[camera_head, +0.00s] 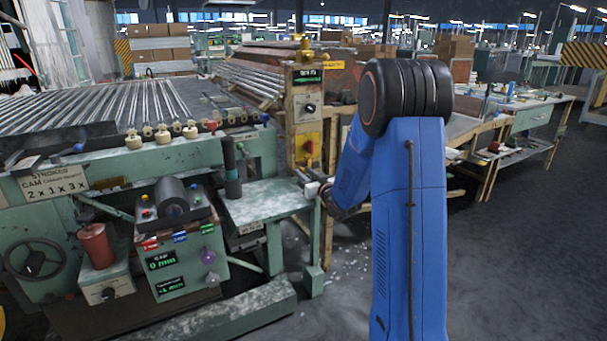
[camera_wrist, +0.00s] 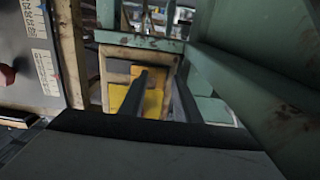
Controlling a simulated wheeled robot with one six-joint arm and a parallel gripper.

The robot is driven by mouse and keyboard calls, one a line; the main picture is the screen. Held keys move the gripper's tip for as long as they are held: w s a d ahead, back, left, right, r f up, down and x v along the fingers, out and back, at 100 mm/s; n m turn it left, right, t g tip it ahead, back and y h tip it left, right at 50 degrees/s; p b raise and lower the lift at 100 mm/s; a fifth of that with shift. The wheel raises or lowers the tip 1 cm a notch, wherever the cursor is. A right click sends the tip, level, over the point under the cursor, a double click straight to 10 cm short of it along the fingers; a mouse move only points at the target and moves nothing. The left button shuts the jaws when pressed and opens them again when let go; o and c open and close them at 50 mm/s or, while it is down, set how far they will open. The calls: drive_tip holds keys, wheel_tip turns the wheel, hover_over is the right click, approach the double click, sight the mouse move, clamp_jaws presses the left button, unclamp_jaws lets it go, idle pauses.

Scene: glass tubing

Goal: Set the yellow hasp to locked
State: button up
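A yellow plate (camera_head: 301,153) with a small red part on it is fixed low on the wooden post in the head view; it looks like the hasp, but its setting is too small to read. In the wrist view, a yellow surface (camera_wrist: 153,102) lies beyond and between my two dark fingers, partly hidden by them. My gripper (camera_wrist: 160,82) has its fingers apart with nothing visible between them. In the head view my gripper (camera_head: 308,184) is below the yellow plate, near the green table's right end; its fingers are hard to make out.
The wooden post (camera_head: 290,110) carries a display and a dark knob above the plate. The green side table (camera_head: 265,203) stands left of my gripper. Green frame beams (camera_wrist: 215,70) are close on the right in the wrist view. Open floor (camera_head: 500,260) lies to the right.

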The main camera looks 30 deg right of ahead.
clamp_jaws()
drive_tip(key=d, duration=0.2)
drive_tip(key=shift+d, duration=0.4)
unclamp_jaws()
drive_tip(key=shift+d, duration=0.1)
drive_tip(key=s, duration=1.7)
drive_tip(key=shift+s+d, duration=0.2)
drive_tip(key=shift+d, duration=0.05)
